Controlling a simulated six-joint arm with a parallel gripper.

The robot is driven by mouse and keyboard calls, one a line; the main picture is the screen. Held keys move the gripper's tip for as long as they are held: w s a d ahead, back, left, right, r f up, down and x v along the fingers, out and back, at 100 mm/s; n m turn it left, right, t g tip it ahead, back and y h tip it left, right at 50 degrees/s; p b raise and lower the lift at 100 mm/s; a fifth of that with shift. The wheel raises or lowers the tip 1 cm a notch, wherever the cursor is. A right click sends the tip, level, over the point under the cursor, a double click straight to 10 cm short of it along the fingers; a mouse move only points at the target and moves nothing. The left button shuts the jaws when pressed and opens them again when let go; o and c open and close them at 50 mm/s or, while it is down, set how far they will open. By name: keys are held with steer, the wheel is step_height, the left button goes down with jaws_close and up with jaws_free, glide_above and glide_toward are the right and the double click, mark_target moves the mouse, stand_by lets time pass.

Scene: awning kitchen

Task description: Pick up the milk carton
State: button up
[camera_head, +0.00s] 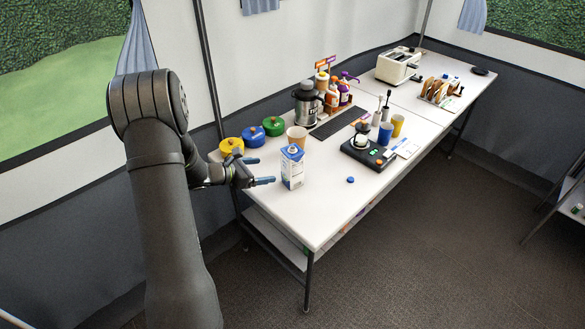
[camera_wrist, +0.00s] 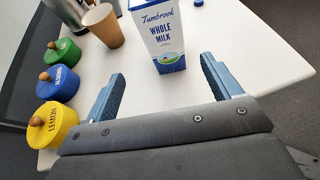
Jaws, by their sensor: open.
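The milk carton (camera_head: 292,168) stands upright on the near part of the white table, white and blue with a cap on top. In the wrist view the carton (camera_wrist: 163,38) reads "Whole Milk", and its top is cut off by the frame edge. My gripper (camera_head: 264,168) is open and empty, just left of the carton in the head view. In the wrist view my gripper (camera_wrist: 165,82) has its two blue fingers apart, with the carton ahead of and between them, beyond the fingertips.
Yellow (camera_head: 231,147), blue (camera_head: 253,137) and green (camera_head: 274,126) canisters stand left and behind. A paper cup (camera_head: 297,136) is close behind the carton. A blue cap (camera_head: 350,180) lies to the right. A black scale (camera_head: 367,152) is farther right. The table's near corner is clear.

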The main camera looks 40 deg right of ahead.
mark_target(283, 168)
steer(key=x, duration=0.7)
steer(key=shift+d+f, duration=0.1)
steer(key=shift+d, duration=0.15)
steer(key=shift+s+x, duration=0.2)
steer(key=shift+x, duration=1.15)
steer(key=shift+s+x, duration=0.2)
steer(key=shift+x, duration=1.15)
steer(key=c, duration=1.1)
steer(key=shift+r, duration=0.25)
steer(key=shift+r, duration=1.95)
steer(key=shift+s+d+r, duration=0.2)
steer(key=shift+s+r, duration=0.95)
steer(key=shift+s, duration=0.75)
steer(key=shift+s+d+r, duration=0.2)
steer(key=shift+s+r, duration=0.9)
steer(key=shift+s, duration=0.85)
steer(key=shift+s+d+r, duration=0.2)
steer(key=shift+s+r, duration=0.95)
steer(key=shift+s, duration=0.75)
